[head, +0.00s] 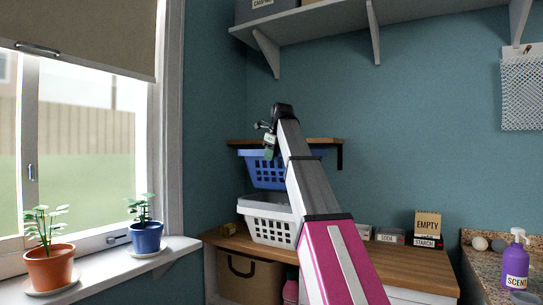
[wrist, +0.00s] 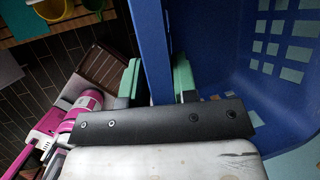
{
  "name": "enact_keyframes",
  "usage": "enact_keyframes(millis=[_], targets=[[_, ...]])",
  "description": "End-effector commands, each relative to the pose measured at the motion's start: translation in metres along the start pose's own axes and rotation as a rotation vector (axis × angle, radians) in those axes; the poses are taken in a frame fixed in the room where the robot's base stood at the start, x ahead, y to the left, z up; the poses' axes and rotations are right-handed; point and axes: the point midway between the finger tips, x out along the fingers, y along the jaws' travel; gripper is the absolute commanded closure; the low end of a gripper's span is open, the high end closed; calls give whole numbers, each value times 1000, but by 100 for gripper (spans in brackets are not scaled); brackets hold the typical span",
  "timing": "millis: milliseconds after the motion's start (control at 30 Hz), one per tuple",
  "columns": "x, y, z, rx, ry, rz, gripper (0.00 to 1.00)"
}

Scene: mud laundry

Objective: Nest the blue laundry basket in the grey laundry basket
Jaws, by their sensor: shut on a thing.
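The blue laundry basket (head: 262,174) hangs in the head view with its slatted side toward me. My gripper (head: 269,143) is shut on its rim; in the wrist view the two green fingers (wrist: 158,82) pinch the basket's blue wall (wrist: 225,45) between them. The grey laundry basket (head: 268,228), pale with a slotted side, stands upright on the wooden worktop directly below. The blue basket's underside appears close above the grey rim; I cannot tell whether they touch. My arm hides the right side of both baskets.
A small wooden shelf (head: 330,141) is on the wall behind the blue basket. Boxes, including the EMPTY box (head: 428,224), stand farther right on the worktop (head: 400,262). Potted plants (head: 50,265) line the sill at left. A cardboard box (head: 250,275) is under the worktop.

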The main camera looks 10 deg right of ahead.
Motion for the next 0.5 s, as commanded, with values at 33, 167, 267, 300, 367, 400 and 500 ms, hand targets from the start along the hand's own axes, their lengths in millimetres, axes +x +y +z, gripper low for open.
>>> enact_keyframes(millis=[33, 167, 267, 300, 367, 400, 500], targets=[[1, 0, -1, -1, -1, -1, 100], [8, 3, -4, 0, 0, -1, 100], [15, 4, -7, 0, 0, 0, 100], [19, 5, -8, 0, 0, 0, 100], [23, 6, -10, 0, 0, 0, 100], [26, 7, -11, 0, 0, -1, 100], [33, 9, -14, 0, -1, -1, 100]])
